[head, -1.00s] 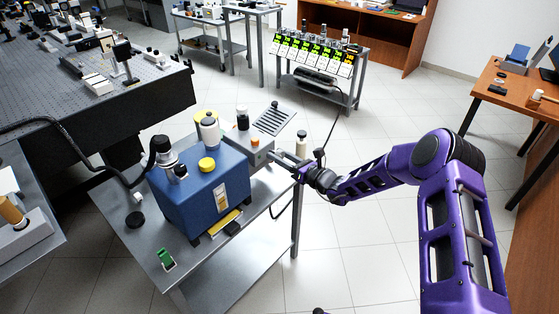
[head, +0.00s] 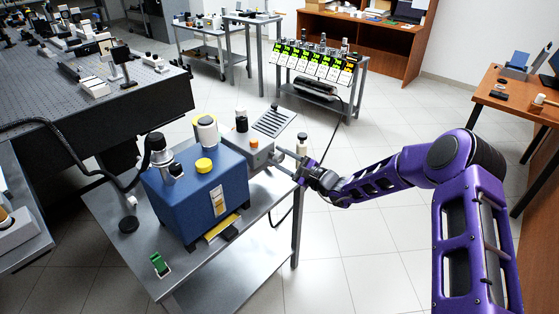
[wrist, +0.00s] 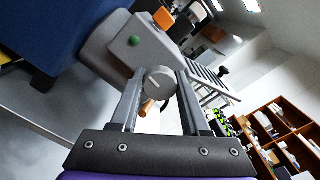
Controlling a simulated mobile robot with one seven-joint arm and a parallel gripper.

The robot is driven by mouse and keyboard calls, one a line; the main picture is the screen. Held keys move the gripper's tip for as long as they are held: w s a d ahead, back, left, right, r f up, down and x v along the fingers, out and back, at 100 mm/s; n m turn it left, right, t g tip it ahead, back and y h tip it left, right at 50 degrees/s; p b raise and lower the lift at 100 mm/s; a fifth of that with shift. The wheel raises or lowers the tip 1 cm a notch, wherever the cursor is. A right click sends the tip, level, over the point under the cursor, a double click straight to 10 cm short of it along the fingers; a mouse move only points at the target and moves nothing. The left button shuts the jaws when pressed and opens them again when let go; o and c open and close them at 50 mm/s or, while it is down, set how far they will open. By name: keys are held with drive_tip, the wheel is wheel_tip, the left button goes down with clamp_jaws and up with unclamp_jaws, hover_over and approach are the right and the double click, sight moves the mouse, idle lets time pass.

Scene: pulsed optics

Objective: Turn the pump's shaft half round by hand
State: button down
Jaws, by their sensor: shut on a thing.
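The pump (head: 190,200) is a blue box on a steel cart, with a grey housing (head: 256,157) at its right end. In the wrist view the grey housing (wrist: 160,47) carries a green dot. The shaft's round grey end (wrist: 159,83), with a pale line across its face, sits between my fingers. My gripper (head: 280,156) reaches the housing from the right. In the wrist view my gripper (wrist: 160,80) has one finger on each side of the shaft end and is shut on it. The shaft is mostly hidden in the head view.
A yellow cap (head: 204,165) and a dark hose fitting (head: 158,150) top the pump. A row of lit displays (head: 311,62) stands beyond open floor.

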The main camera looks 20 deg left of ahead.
drive_tip(key=n, duration=0.4)
drive_tip(key=shift+n, duration=0.3)
drive_tip(key=n, duration=0.4)
drive_tip(key=shift+n, duration=0.3)
drive_tip(key=n, duration=0.4)
drive_tip(key=shift+n, duration=0.3)
drive_tip(key=n, duration=0.4)
drive_tip(key=shift+n, duration=0.6)
drive_tip(key=shift+c, duration=1.9)
unclamp_jaws()
drive_tip(key=shift+r, duration=0.1)
drive_tip(key=shift+d, duration=0.1)
